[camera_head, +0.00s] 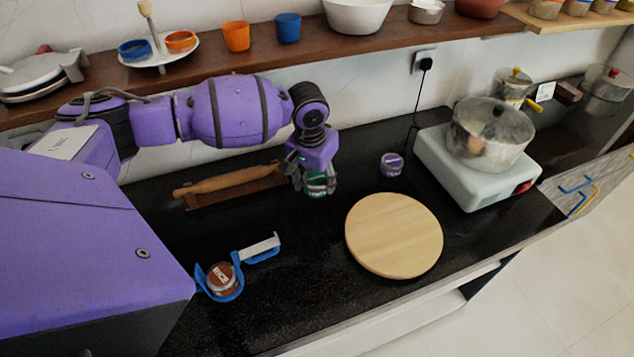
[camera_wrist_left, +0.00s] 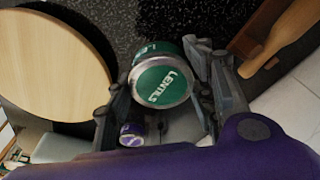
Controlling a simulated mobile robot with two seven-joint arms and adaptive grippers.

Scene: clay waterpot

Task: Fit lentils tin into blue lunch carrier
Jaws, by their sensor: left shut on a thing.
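The lentils tin (camera_wrist_left: 162,82) is green with a silver rim and a green lid lettered LENTILS. My left gripper (camera_head: 316,187) is shut on it; in the left wrist view the fingers (camera_wrist_left: 165,95) sit on both sides of the tin. In the head view the tin (camera_head: 318,186) shows just below the fingers, over the black counter near the rolling pin; I cannot tell if it touches the counter. The blue lunch carrier (camera_head: 240,287) is at the front left of the counter, with a tin marked RICE (camera_head: 221,278) in one ring. My right gripper is not in view.
A round wooden board (camera_head: 394,235) lies right of the middle. A purple tin (camera_head: 391,164) stands behind it. A rolling pin (camera_head: 230,180) rests on its stand at the left. A white stove (camera_head: 470,165) with a pot is at the right. The counter between carrier and board is clear.

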